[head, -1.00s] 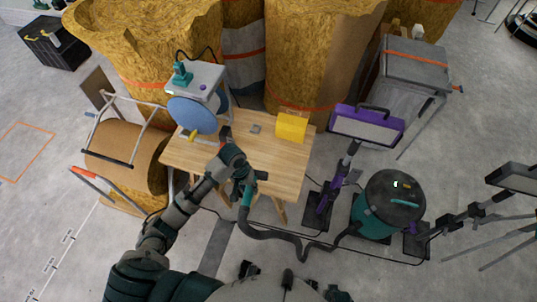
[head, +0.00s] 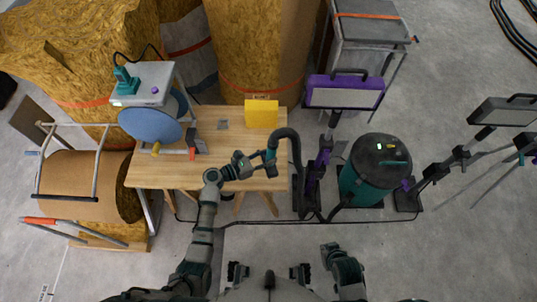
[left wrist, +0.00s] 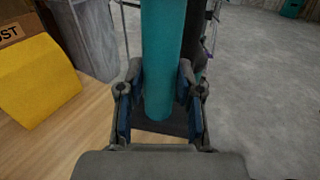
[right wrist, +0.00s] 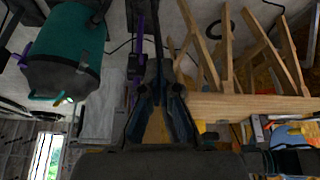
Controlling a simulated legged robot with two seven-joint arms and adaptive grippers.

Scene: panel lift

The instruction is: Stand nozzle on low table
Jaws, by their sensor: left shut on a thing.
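My left gripper (head: 262,164) is shut on the teal nozzle (head: 271,155) near the right end of the low wooden table (head: 238,142). The black hose (head: 295,150) arches from the nozzle's top and drops beyond the table's right edge. In the left wrist view, the nozzle (left wrist: 163,60) stands between both fingers (left wrist: 158,95). Its lower end shows above a dark plate. I cannot tell whether it touches the tabletop. My right gripper (head: 328,250) is low in front of the table, apart from it. In the right wrist view, its fingers (right wrist: 163,75) look closed and empty.
A yellow box (head: 261,113) stands at the table's back right, a blue-disc machine (head: 150,124) at its left. A grey-and-red tool (head: 195,142) lies between. The teal vacuum (head: 375,170) and purple lamp (head: 344,94) stand right. The table's middle is clear.

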